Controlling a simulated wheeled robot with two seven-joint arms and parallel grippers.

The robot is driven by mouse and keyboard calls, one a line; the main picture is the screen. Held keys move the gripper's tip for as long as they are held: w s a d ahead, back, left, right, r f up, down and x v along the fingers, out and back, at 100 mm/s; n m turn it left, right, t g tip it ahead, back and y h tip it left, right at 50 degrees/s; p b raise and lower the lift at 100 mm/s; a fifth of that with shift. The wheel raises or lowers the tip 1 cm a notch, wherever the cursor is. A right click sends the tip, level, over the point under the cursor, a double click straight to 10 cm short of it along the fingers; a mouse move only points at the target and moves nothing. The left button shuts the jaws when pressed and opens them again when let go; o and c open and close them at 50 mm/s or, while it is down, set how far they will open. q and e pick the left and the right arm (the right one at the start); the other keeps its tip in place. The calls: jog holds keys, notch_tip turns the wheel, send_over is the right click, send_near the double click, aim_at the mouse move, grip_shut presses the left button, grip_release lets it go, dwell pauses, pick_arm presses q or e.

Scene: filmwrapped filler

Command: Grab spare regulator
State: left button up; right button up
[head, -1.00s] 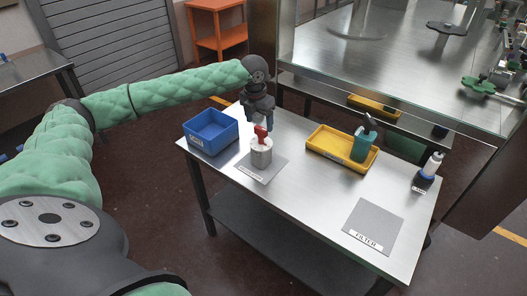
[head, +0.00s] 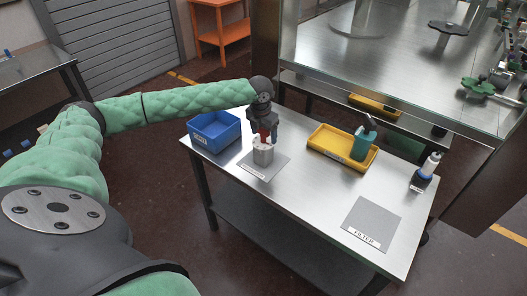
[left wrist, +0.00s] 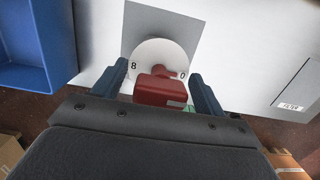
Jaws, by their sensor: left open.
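A pale grey cylinder with a red top part (head: 263,156), which looks like the regulator, stands upright on a grey mat (head: 250,168) on the metal table. In the left wrist view its round white top (left wrist: 155,52) carries small dark marks and the red part (left wrist: 160,91). My left gripper (head: 264,141) points down over it. Its fingers are open, one on each side of the red part, with gaps visible in the left wrist view. In the head view the fingers partly hide the red part. My right gripper is out of view.
A blue bin (head: 214,130) stands just left of the cylinder. A yellow tray (head: 325,148) holds a teal item (head: 362,143). A white-and-dark bottle-like item (head: 426,170) stands at the right edge. The mat labelled FILTER (head: 372,222) is empty. The table's middle is clear.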

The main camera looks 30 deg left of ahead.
pick_arm(q)
grip_shut()
jog(key=shift+r, duration=0.1)
dwell(0.3)
